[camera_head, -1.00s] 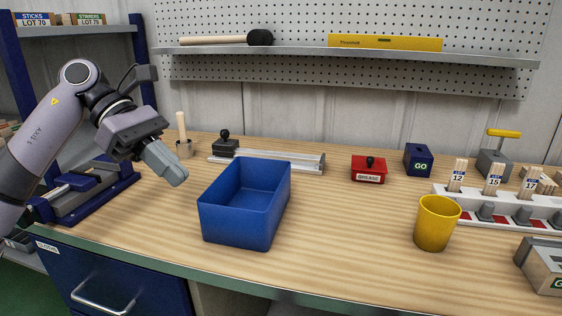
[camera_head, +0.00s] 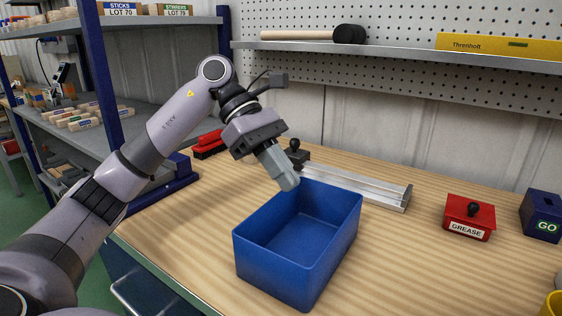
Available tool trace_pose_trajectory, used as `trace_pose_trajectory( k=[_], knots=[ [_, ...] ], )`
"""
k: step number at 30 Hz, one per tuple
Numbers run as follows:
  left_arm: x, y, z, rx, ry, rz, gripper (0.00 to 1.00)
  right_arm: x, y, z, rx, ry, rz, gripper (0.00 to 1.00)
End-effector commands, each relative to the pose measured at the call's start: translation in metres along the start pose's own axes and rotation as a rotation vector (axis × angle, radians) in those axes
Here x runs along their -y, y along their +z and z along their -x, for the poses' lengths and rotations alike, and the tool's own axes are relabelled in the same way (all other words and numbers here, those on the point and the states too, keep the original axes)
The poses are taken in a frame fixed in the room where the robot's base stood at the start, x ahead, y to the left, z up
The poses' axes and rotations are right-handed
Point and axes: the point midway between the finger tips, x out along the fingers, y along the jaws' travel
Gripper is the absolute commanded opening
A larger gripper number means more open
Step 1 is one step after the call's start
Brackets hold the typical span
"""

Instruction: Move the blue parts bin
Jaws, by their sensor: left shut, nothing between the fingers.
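The blue parts bin (camera_head: 290,268) is an open, empty rectangular box standing upright on the wooden workbench. My left gripper (camera_head: 290,182) is shut with nothing in it. In the picture its fingertips are at the bin's back left rim; I cannot tell whether they touch it. The far left corner of the bin is partly hidden by the fingers. My right gripper is not in view.
An aluminium rail (camera_head: 365,188) lies behind the bin, with a black-knobbed stamp (camera_head: 296,153) beside it. A red GREASE box (camera_head: 468,217) and a blue GO box (camera_head: 543,214) stand to the right. A blue-framed fixture (camera_head: 165,185) is left.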

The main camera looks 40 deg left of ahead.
Motion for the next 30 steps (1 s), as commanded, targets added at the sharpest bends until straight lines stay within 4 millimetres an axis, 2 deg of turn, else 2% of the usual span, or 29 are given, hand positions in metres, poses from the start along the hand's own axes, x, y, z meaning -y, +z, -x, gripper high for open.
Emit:
trace_pose_trajectory(
  k=[1, 6, 12, 18, 30],
  knots=[
    [0.001, -0.001, -0.014, -0.001, -0.006, -0.001, 0.0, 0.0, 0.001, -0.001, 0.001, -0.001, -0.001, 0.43],
    [0.001, 0.0, -0.05, 0.0, -0.005, 0.0, 0.0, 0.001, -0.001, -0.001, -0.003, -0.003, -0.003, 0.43],
    [0.001, 0.02, -0.071, 0.002, -0.003, -0.004, 0.0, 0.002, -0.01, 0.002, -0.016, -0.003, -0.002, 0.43],
    [0.0, 0.028, -0.08, 0.001, 0.0, -0.001, 0.0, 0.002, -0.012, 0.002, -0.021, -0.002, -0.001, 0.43],
    [0.0, 0.032, -0.083, 0.001, -0.001, -0.002, 0.0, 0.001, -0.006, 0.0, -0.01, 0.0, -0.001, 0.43]
  ],
)
